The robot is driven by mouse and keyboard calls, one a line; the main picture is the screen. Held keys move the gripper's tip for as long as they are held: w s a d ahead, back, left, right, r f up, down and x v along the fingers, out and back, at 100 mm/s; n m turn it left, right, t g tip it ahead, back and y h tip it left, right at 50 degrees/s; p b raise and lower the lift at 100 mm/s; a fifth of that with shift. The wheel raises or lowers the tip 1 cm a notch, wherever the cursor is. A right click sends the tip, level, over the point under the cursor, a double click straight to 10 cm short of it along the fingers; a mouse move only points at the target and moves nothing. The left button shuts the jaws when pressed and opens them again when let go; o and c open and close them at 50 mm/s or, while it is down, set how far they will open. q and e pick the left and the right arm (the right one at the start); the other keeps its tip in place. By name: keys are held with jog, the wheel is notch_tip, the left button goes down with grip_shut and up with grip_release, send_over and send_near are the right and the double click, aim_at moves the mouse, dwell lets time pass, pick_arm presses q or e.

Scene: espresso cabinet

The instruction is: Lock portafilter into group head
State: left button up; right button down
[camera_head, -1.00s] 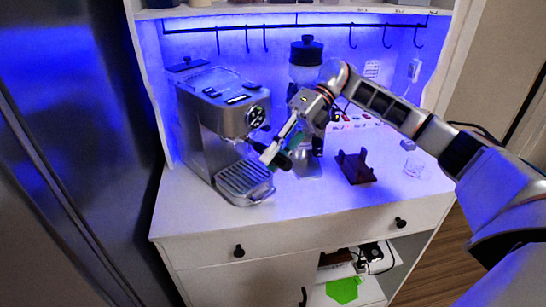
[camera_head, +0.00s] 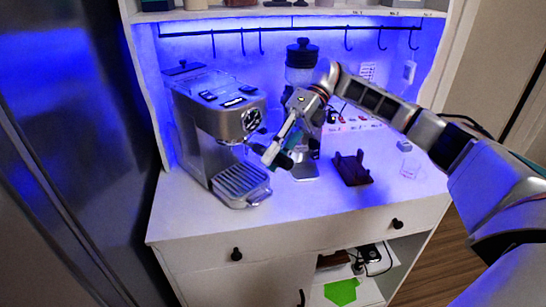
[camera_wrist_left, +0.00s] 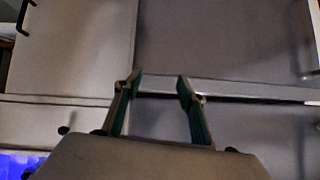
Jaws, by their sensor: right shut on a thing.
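The silver espresso machine (camera_head: 215,125) stands at the left of the counter, its group head on the front below the round gauge (camera_head: 252,119). My right gripper (camera_head: 276,152) is in front of the machine, just right of the group head and above the drip tray (camera_head: 241,182). It is shut on the portafilter, which shows only as a small dark part (camera_head: 257,146) by the fingertips, mostly hidden. I cannot tell whether the portafilter is seated in the group head. My left gripper (camera_wrist_left: 160,80) is open and empty in the left wrist view, before pale cabinet fronts.
A grinder (camera_head: 303,70) with a dark lid stands behind my right gripper. The counter's front strip (camera_head: 310,203) is clear. Hooks hang from a rail (camera_head: 290,29) above.

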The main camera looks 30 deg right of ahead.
jog(key=shift+r, duration=0.1)
jog(key=c, duration=1.8)
grip_release()
jog(key=shift+o, duration=0.2)
